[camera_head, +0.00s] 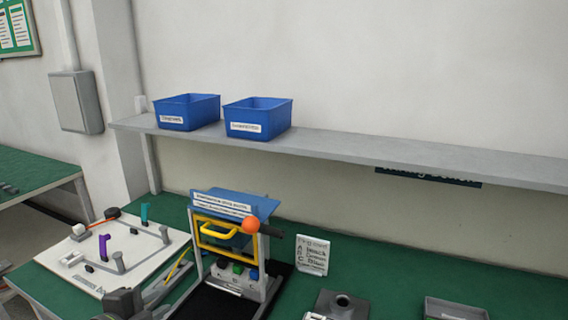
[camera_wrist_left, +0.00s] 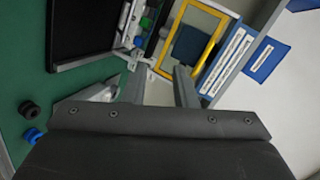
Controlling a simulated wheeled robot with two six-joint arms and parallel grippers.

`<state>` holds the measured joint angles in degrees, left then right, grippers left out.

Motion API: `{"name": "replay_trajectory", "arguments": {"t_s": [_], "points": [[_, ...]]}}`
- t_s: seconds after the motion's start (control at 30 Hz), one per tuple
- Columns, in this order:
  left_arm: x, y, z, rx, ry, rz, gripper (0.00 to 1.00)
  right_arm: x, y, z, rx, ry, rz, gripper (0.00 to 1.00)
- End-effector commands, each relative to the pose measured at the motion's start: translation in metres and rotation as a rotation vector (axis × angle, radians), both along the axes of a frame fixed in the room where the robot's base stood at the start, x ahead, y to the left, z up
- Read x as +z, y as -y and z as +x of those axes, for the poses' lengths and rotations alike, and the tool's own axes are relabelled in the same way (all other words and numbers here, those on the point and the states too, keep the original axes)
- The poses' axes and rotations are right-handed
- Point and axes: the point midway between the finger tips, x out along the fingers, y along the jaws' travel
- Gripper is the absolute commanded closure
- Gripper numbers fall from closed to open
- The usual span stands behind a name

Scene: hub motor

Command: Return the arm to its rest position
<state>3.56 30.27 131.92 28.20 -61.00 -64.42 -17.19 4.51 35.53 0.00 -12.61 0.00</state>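My left gripper (camera_head: 160,292) is at the bottom left of the head view, beside the left side of the bench fixture (camera_head: 268,285). In the left wrist view my left gripper (camera_wrist_left: 163,74) has its two grey fingers apart with nothing held between them. The fixture's yellow frame (camera_wrist_left: 205,42) shows beyond the fingertips; I cannot tell the exact gap. The fixture has a blue labelled top, an orange ball-ended lever (camera_head: 251,225) and coloured buttons (camera_head: 238,269). My right gripper is in neither view.
A white board (camera_head: 130,245) with coloured parts lies left of the fixture. A sign card (camera_head: 312,254), a grey block (camera_head: 341,304) and a grey tray (camera_head: 455,309) are on the right. Blue bins (camera_head: 188,111) stand on the shelf (camera_head: 330,146). Black and blue rings (camera_wrist_left: 33,134) lie on the green surface.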

Motion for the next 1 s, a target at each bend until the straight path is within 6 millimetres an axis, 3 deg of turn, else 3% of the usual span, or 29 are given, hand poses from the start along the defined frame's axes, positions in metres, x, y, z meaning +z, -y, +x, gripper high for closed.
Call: {"name": "replay_trajectory", "arguments": {"t_s": [0.03, 0.1, 0.3, 0.5, 0.67, 0.73, 1.0], "points": [[-0.03, -0.003, -0.019, 0.074, -0.097, -0.079, 0.75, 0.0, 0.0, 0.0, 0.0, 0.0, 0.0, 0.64], [-0.065, -0.008, -0.047, 0.202, -0.227, -0.189, 0.75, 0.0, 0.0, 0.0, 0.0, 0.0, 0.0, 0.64], [-0.142, -0.022, -0.137, 0.626, -0.526, -0.468, 0.75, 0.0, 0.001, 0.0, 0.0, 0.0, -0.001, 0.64], [-0.182, -0.029, -0.22, 1.027, -0.693, -0.653, 0.75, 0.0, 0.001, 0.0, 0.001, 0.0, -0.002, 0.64], [-0.198, -0.032, -0.281, 1.334, -0.765, -0.757, 0.75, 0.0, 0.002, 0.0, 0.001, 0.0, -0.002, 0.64], [-0.217, -0.035, -0.27, 1.325, -0.768, -0.751, 0.75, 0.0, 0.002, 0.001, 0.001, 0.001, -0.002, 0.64], [-0.294, -0.042, -0.255, 1.334, -0.801, -0.738, 0.75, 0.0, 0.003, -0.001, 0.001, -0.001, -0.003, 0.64]]}}
